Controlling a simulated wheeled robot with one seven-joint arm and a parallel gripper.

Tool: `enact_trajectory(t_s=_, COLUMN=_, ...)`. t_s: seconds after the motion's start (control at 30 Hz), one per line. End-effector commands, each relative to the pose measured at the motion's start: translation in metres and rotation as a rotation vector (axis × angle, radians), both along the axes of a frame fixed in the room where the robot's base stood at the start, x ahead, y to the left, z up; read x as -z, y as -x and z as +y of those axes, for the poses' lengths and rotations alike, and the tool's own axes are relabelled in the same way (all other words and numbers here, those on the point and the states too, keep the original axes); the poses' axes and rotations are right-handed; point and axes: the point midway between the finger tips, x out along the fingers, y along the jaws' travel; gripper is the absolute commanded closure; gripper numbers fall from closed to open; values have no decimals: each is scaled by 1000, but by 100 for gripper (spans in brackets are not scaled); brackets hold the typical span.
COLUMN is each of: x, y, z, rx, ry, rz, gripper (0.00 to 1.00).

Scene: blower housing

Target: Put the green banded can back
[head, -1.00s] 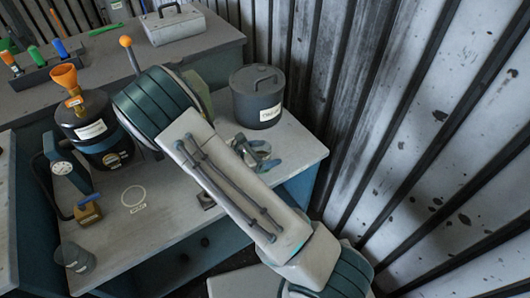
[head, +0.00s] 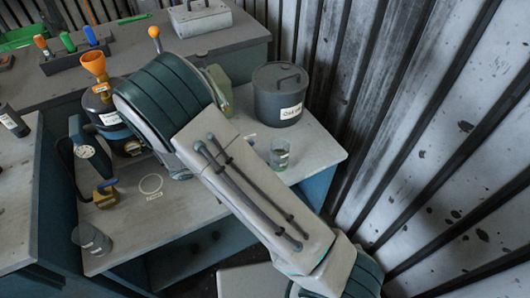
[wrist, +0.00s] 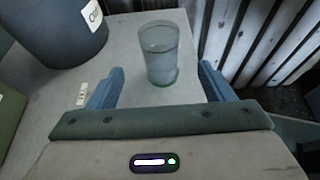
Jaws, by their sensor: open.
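The green banded can (head: 280,155) is a clear, greyish cup with a green band near its base. It stands upright on the bench near the right edge, in front of the dark lidded pot. In the wrist view the can (wrist: 160,52) stands just beyond my gripper (wrist: 160,88). The blue fingers are spread wide on either side of the can's line, with clear gaps to it. My gripper is open and empty. In the head view my arm hides it.
The dark lidded pot (head: 280,96) stands behind the can. A similar grey cup (head: 92,239) is at the bench's front left, near a brass-coloured block (head: 105,195) and an empty marked ring (head: 150,184). A corrugated wall (head: 430,130) rises at the right.

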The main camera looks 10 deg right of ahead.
Motion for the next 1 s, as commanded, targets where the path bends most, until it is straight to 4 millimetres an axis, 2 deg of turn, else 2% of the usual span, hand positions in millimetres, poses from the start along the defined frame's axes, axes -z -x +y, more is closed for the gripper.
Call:
enact_trajectory(t_s=0.13, x=-10, y=6, z=-5, rx=56, ry=-49, rz=-20, gripper=25)
enact_trajectory(t_s=0.27, x=-29, y=19, z=-26, rx=205, ry=-174, rz=-77, gripper=25)
enact_trajectory(t_s=0.4, x=-53, y=41, z=-49, rx=416, ry=-355, rz=-169, gripper=25)
enact_trajectory(t_s=0.6, x=-86, y=75, z=-72, rx=713, ry=-597, rz=-321, gripper=25)
enact_trajectory(t_s=1.0, x=-146, y=138, z=-92, rx=1256, ry=-1040, rz=-692, gripper=25)
